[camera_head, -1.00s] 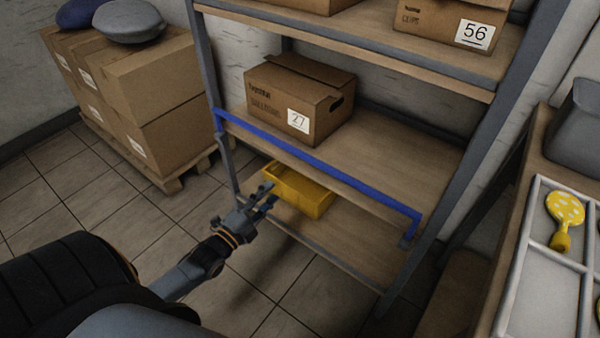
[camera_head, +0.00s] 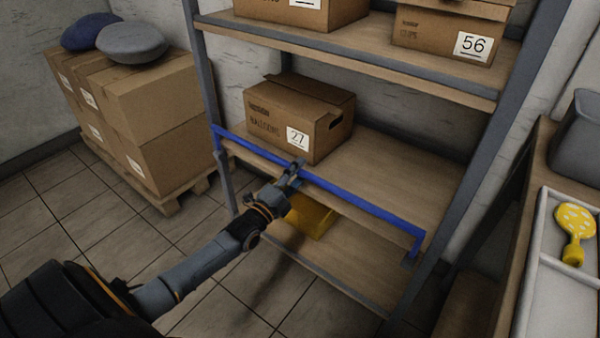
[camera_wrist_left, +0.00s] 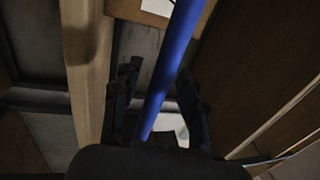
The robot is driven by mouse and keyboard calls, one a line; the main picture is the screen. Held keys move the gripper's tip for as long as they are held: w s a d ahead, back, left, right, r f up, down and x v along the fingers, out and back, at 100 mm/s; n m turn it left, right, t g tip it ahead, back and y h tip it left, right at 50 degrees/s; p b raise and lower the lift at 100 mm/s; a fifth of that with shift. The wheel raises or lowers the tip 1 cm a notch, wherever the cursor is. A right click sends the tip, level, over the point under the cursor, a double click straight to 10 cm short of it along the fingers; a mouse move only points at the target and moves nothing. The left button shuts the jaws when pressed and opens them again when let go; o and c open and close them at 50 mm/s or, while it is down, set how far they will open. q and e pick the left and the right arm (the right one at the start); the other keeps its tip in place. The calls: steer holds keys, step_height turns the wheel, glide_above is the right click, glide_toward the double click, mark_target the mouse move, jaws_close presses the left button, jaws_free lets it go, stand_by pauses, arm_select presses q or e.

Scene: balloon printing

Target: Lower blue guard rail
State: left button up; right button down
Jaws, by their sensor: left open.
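The blue guard rail (camera_head: 350,195) runs along the front of the middle shelf, raised above the shelf board, with bent ends at both posts. My left gripper (camera_head: 294,170) is at the rail, left of its middle, in front of box 27. In the left wrist view the blue rail (camera_wrist_left: 172,65) passes between the two dark, spread fingers of my left gripper (camera_wrist_left: 158,95). The fingers are open, and I cannot tell whether either touches the rail. My right gripper is not in view.
Cardboard box 27 (camera_head: 290,115) stands on the middle shelf behind the rail. A yellow bin (camera_head: 312,218) sits on the lower shelf, partly hidden by my arm. Box 56 (camera_head: 445,38) is on the upper shelf. Stacked boxes (camera_head: 150,115) stand left; a white tray (camera_head: 530,262) lies right.

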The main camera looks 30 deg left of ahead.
arm_select(q)
steer(key=shift+w+r, duration=0.1)
steer(key=shift+w, duration=0.25)
jaws_close()
steer(key=shift+d, duration=0.1)
